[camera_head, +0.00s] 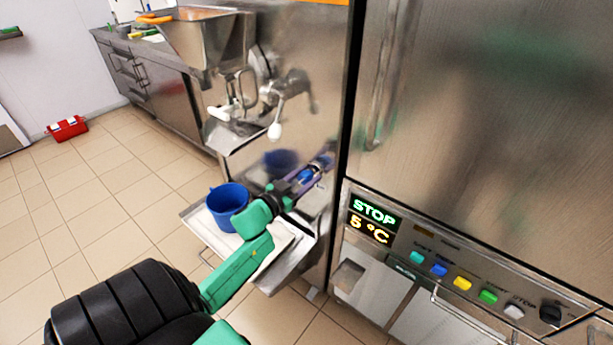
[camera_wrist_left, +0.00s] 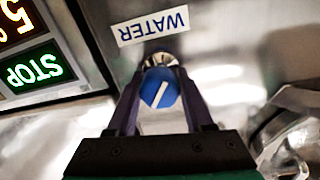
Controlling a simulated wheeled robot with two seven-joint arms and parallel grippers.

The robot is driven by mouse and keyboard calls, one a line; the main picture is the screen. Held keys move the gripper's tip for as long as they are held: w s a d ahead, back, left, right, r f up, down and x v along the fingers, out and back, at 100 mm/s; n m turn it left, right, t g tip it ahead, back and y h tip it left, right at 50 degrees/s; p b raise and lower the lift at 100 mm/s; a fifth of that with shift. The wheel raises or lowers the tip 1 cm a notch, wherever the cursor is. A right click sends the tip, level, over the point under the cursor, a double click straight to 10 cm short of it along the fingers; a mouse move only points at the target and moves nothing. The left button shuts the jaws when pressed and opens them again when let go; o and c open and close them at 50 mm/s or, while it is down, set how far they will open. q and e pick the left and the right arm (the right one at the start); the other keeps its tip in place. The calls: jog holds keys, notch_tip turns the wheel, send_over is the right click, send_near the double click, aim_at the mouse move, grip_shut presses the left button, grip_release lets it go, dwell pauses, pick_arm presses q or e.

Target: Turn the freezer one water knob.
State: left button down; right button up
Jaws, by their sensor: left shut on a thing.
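The water knob (camera_wrist_left: 160,88) is round and blue with a white line across its face. The line slants from lower left to upper right in the left wrist view. A white WATER label (camera_wrist_left: 152,25) appears upside down beyond it on the steel front. My left gripper (camera_head: 317,172) reaches the freezer front, left of the control panel, in the head view. In the left wrist view its purple fingers (camera_wrist_left: 160,95) are shut on the knob, one on each side. The knob is hard to make out in the head view. My right gripper does not show.
A panel with a STOP display (camera_head: 374,211) and several coloured buttons is right of my left gripper. A blue bucket (camera_head: 227,203) stands on the tray (camera_head: 195,219) below the steel hopper (camera_head: 207,40), close to my left arm. Tiled floor at left is mostly clear.

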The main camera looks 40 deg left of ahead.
pick_arm(q)
jog(key=m, duration=1)
jog(key=shift+m+g+b, duration=0.3)
dwell(0.4)
jog(key=shift+c, duration=1.4)
grip_release()
jog(key=shift+s+a, duration=0.1)
